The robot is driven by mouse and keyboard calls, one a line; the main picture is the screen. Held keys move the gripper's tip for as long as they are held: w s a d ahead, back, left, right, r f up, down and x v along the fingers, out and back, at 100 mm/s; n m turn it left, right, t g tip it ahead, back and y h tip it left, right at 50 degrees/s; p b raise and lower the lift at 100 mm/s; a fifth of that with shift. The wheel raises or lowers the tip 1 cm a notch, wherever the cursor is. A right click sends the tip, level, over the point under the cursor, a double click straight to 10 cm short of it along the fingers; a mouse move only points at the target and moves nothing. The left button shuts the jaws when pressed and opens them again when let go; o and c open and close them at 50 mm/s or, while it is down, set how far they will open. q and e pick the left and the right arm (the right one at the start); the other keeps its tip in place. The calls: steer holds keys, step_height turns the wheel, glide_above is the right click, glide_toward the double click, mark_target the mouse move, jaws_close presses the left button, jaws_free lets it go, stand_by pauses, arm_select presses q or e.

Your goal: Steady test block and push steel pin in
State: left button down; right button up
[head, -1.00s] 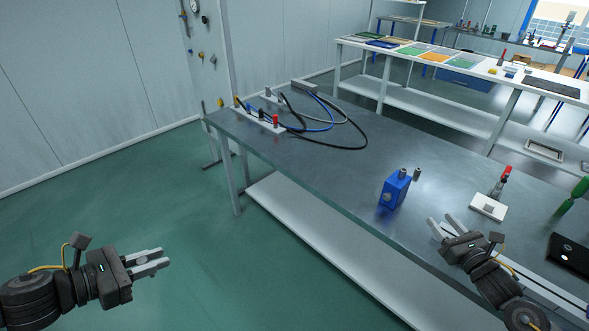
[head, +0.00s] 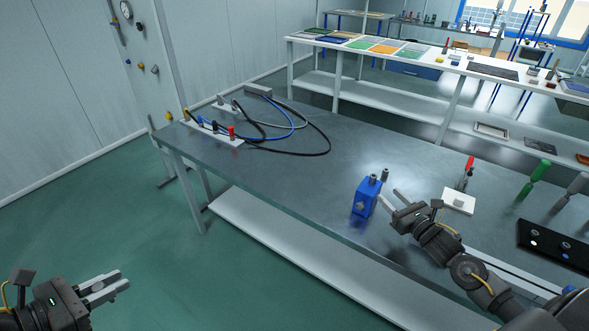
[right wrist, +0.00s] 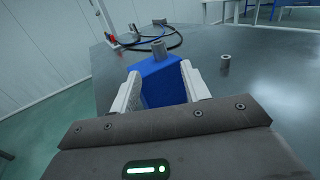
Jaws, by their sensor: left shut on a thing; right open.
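The blue test block (head: 363,197) stands upright on the grey bench near its front edge. A grey steel cylinder, apparently the pin, sticks up from its top (right wrist: 159,48); its depth in the block cannot be told. My right gripper (head: 391,199) is open just right of the block. In the right wrist view the block (right wrist: 162,82) shows between and beyond the open fingers (right wrist: 163,88); contact is unclear. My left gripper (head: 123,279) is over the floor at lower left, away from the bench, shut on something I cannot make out.
A second grey cylinder (head: 385,174) stands on the bench behind the block. A white plate (head: 459,202) with a red-handled clamp (head: 467,170) lies to the right. Cables (head: 300,140) and a connector strip (head: 212,132) occupy the far left end. The bench between is clear.

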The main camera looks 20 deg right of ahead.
mark_target(375, 182)
arm_select(q)
steer(key=shift+r+p, duration=0.7)
steer(key=shift+r, duration=0.15)
arm_select(e)
steer(key=w, duration=0.9)
steer(key=shift+a, duration=0.35)
jaws_close()
arm_select(q)
steer(key=c, duration=1.9)
jaws_free()
jaws_close()
arm_select(e)
jaws_free()
steer(key=shift+s, duration=0.2)
